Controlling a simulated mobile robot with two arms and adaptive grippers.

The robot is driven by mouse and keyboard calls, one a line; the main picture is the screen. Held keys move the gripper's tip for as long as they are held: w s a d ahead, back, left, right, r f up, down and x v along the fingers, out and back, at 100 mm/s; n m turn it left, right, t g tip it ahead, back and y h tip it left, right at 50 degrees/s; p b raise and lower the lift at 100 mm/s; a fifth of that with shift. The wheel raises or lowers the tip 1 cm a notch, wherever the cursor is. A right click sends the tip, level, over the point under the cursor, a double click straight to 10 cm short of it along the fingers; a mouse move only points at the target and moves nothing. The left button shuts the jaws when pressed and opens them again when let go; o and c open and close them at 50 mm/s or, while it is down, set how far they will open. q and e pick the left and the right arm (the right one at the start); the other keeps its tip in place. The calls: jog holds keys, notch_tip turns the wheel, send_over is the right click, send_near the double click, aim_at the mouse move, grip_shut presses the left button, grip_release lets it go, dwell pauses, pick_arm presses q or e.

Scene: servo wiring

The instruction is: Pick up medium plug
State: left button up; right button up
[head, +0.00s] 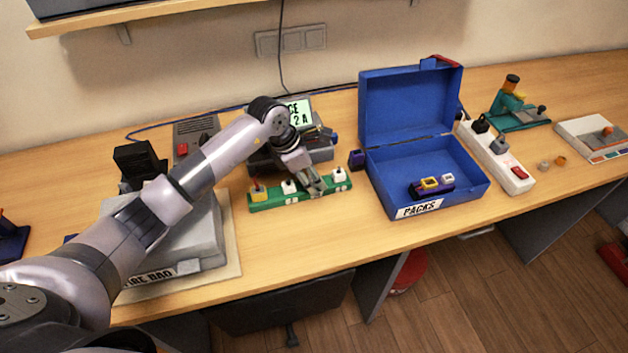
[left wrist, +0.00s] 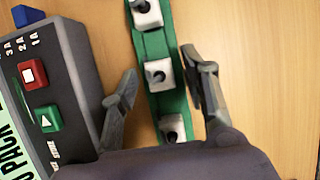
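I cannot tell by size which is the medium plug. My left gripper (head: 313,183) is over the right half of the strip and hides part of it. In the left wrist view the gripper (left wrist: 160,74) is open, with one finger on each side of the green strip (left wrist: 154,44). A white plug (left wrist: 158,75) with a dark top lies between the fingers, with gaps on both sides. My right gripper is out of view.
A grey device (head: 322,155) with a green display stands right behind the strip; its red and green buttons (left wrist: 34,74) show in the wrist view. An open blue case (head: 470,195) stands to the right. A grey box (head: 195,235) lies under my left arm. Table in front is clear.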

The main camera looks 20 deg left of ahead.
pick_arm(q)
jog(key=c, duration=0.9)
jog(key=shift+r, duration=0.15)
jog(key=shift+r+b, duration=2.3)
jog(key=shift+r, duration=7.6)
